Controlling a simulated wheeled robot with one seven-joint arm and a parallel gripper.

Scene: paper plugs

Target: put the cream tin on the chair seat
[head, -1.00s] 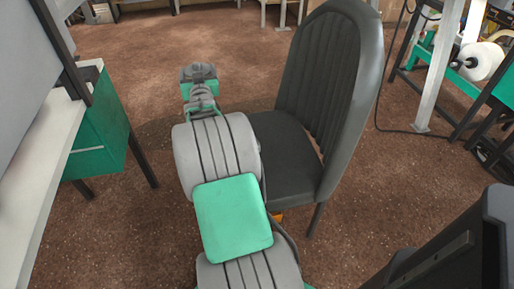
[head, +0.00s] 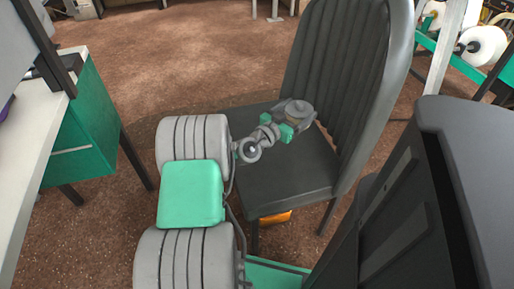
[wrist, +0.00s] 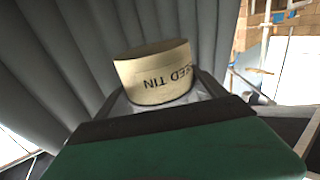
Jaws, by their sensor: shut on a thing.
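The cream tin (wrist: 155,75) shows in the wrist view, with dark lettering that reads upside down, ending in "TIN". My gripper (head: 298,118) is shut on it, with a finger on each side. In the head view my gripper is over the chair seat (head: 290,180), close to the backrest (head: 345,75). The tin is mostly hidden by my gripper there. I cannot tell whether the tin touches the seat. The grey ribbed backrest (wrist: 75,45) fills much of the wrist view behind the tin.
An orange object (head: 277,217) lies under the chair. A white-topped desk with a green drawer unit (head: 90,130) stands at the left. A dark panel-like object (head: 430,200) stands close at the right. The front of the seat is bare.

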